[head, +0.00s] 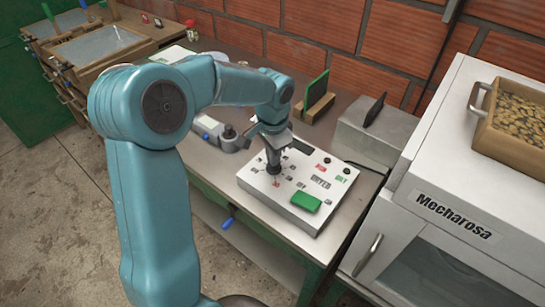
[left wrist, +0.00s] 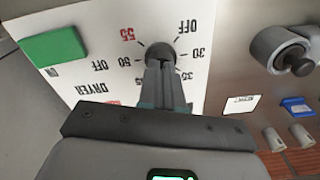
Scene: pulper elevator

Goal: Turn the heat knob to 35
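The heat knob (head: 274,169) is a small black knob on the white dryer control panel (head: 258,187). In the left wrist view the knob (left wrist: 160,52) sits amid dial marks OFF, 30, 35, 50 and a red 55. My left gripper (head: 273,160) points down onto it from above. In the left wrist view its narrow fingers (left wrist: 162,68) are close together with their tips at the knob, and seem shut on it. The fingers hide part of the dial, and I cannot read where the pointer stands. My right gripper is in neither view.
A green button (head: 306,202) sits at the panel's front; it also shows in the left wrist view (left wrist: 55,47). A grey device (head: 222,134) stands left of the panel. The white Mecharosa machine (head: 450,215) stands close on the right, with a wooden tray (head: 485,137) on top.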

